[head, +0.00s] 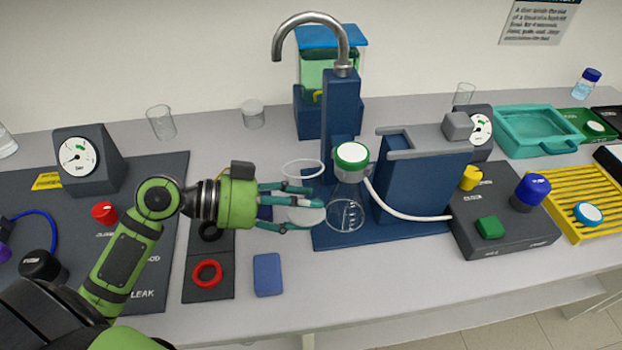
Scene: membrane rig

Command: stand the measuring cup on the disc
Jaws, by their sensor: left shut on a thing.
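The measuring cup (303,177) is clear, with a pale rim, and looks upright. My left gripper (304,208) is shut on it, with its fingers coming in from the left. The fingers hide part of the cup's lower body, where a whitish patch shows between them. I cannot tell how high its base is above the bench. The white disc (352,152) lies inside a green ring on top of a clear flask (347,208), just right of the cup and apart from it. My right gripper is not in view.
The flask stands on a blue stand (385,238) with a column and tap behind it. A white hose runs right to a dark control box (505,235). A blue block (268,274) and red ring (207,273) lie in front. The front right bench is clear.

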